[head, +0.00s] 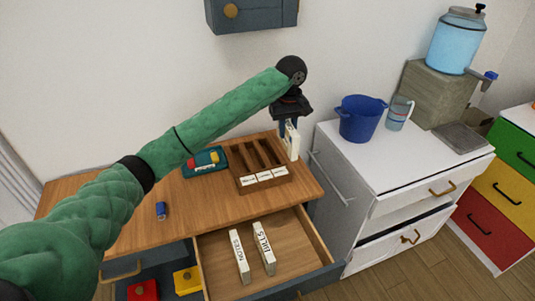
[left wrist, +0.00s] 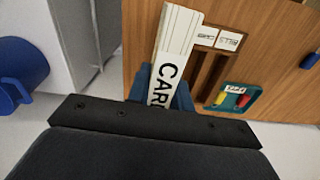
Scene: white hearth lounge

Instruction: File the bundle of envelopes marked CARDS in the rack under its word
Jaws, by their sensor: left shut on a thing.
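My left gripper (head: 288,124) is shut on a white bundle of envelopes (head: 292,141). In the left wrist view the bundle (left wrist: 180,32) stands between the blue fingers (left wrist: 162,88) and shows the letters "CAR"; the rest of the word is hidden. The brown wooden rack (head: 239,173) is on the desktop, with dark slots that look empty and white word labels (head: 264,175) along its front, too small to read. The bundle is upright by the rack's right back end; whether it touches the rack I cannot tell. The rack (left wrist: 222,58) also shows beside the bundle in the left wrist view.
The desk drawer (head: 285,247) is open, holding bundles marked NOTES (head: 239,257) and BILLS (head: 264,248). A teal tray (head: 191,170) with red and yellow pieces is left of the rack. A white cabinet (head: 349,158) with a blue bucket (head: 360,118) stands right of the desk.

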